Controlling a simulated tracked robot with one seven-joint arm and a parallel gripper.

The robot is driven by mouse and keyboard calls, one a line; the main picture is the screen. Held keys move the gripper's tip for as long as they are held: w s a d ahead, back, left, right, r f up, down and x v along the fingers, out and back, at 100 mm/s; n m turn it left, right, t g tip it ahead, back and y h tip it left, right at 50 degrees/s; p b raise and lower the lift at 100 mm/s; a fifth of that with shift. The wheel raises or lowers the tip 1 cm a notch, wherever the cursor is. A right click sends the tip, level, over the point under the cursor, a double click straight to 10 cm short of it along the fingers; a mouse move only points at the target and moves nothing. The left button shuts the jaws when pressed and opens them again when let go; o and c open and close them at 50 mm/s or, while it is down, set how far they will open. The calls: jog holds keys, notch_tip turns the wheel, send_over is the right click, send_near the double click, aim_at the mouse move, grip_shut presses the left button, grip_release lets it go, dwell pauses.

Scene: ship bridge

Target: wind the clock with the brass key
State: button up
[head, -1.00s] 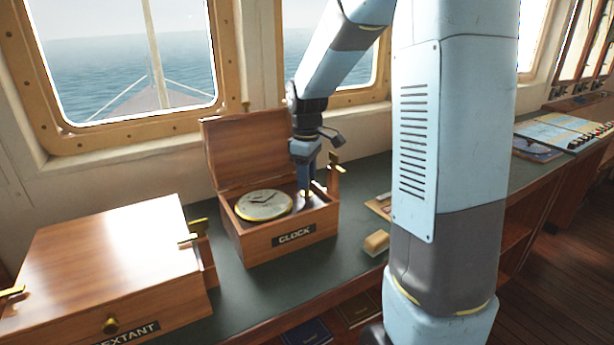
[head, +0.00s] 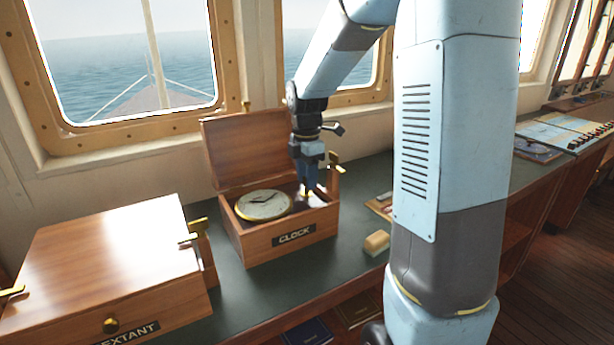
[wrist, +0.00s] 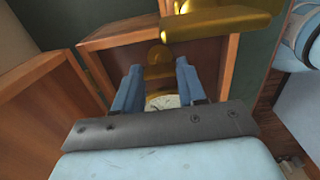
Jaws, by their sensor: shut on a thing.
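The wooden clock box (head: 262,240), labelled CLOCK, stands open on the dark green counter with its lid (head: 245,150) tilted back. The clock (head: 264,205), a pale round dial with a brass rim, lies face up in its left part. My gripper (head: 307,186) points down into the right part of the box, beside the dial. It is shut on a small brass piece, which looks like the brass key (head: 307,191). In the wrist view, brass (wrist: 156,57) shows between the fingers of my gripper (wrist: 159,66). The key's lower end is hidden.
A brass fitting (head: 335,163) stands up at the box's right side, close to my gripper; brass looms large in the wrist view (wrist: 220,20). The closed sextant box (head: 110,260) is at the left. A tan block (head: 376,242) lies on the counter at right.

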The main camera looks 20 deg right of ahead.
jog(key=shift+w+r+n, duration=0.1)
jog(key=shift+r+n, duration=0.05)
jog(key=shift+n, duration=0.95)
jog(key=o, duration=1.1)
jog(key=shift+c, duration=0.2)
notch_tip(320, 180, up, 14)
jog(key=shift+f, duration=0.25)
